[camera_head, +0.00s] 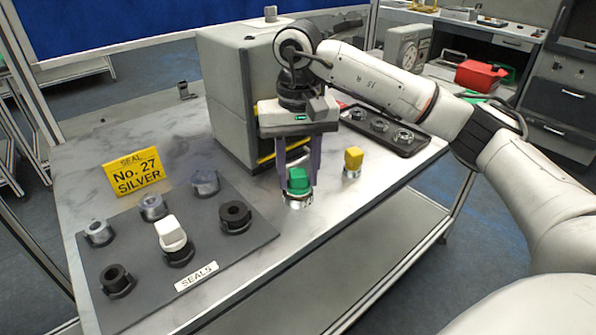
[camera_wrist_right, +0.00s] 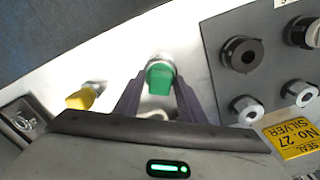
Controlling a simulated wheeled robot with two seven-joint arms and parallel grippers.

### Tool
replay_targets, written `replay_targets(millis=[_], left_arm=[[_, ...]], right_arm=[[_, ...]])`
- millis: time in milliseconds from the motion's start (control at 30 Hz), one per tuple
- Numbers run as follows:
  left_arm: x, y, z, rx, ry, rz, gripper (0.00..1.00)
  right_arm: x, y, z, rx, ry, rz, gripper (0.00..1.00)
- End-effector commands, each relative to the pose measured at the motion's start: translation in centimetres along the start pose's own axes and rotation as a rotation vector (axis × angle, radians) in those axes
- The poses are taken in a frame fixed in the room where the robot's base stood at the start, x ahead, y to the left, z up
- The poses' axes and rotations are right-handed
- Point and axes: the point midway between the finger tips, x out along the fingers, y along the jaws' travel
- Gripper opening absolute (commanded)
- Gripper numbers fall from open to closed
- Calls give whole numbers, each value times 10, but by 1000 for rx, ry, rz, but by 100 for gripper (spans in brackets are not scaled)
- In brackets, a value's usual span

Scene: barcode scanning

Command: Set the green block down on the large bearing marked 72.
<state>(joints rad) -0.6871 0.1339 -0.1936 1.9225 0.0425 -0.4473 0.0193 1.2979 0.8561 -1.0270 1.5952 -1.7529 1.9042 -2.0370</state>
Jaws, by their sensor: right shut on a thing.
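The green block (camera_head: 298,181) is between the two purple-grey fingers of my right gripper (camera_head: 297,172), which is shut on it. In the wrist view the green block (camera_wrist_right: 160,78) also sits between the fingers of the right gripper (camera_wrist_right: 160,98). A silver ring-shaped bearing (camera_head: 297,201) is directly below the block on the table. I cannot tell whether the block touches it or is just above it. No marking 72 is readable. My left gripper is not in view.
A yellow block (camera_head: 353,157) stands on a small silver part to the right. A dark seals mat (camera_head: 140,240) with several rings and a white-topped piece lies left. A yellow sign (camera_head: 134,172) stands behind it. A grey box (camera_head: 235,95) and dark tray (camera_head: 408,151) are behind.

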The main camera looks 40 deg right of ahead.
Motion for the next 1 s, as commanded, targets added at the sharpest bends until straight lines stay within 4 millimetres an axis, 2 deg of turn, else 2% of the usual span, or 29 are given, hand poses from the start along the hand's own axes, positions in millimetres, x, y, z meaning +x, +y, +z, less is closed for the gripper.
replay_targets(millis=[333,367,500,667,700,767,1000], left_arm=[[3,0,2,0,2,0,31],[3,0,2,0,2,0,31],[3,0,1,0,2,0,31],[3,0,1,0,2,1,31],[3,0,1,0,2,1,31],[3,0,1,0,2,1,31],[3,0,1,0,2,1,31]], right_arm=[[7,0,0,0,0,0,10],[7,0,0,0,0,0,38],[6,0,0,0,0,0,58],[6,0,0,0,0,0,58],[6,0,0,0,0,0,60],[6,0,0,0,0,0,70],[6,0,0,0,0,0,71]])
